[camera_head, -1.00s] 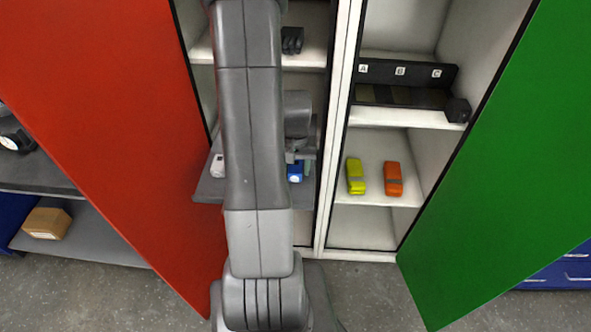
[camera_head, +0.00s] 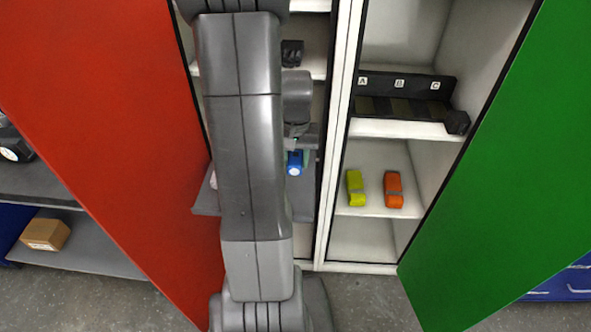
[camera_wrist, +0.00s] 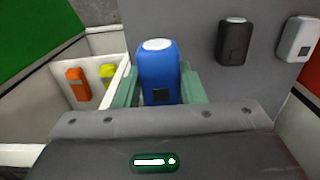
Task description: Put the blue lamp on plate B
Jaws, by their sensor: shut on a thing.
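The blue lamp (camera_head: 295,163) is upright with a pale round top, in the left cabinet bay beside my arm. My gripper (camera_wrist: 160,90) is shut on the blue lamp (camera_wrist: 158,68), with a green finger on either side of it. In the head view my arm hides most of the gripper. Plate B (camera_head: 400,107) is the middle dark plate, under the label B, on a black rack on the right bay's upper shelf. It looks empty.
A grey shelf (camera_wrist: 207,85) bears a black lamp (camera_wrist: 233,42) and a white lamp (camera_wrist: 299,38). A yellow lamp (camera_head: 355,188) and an orange lamp (camera_head: 393,190) stand below the rack. A white divider (camera_head: 336,140) separates the bays. Red (camera_head: 100,110) and green (camera_head: 500,150) doors stand open.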

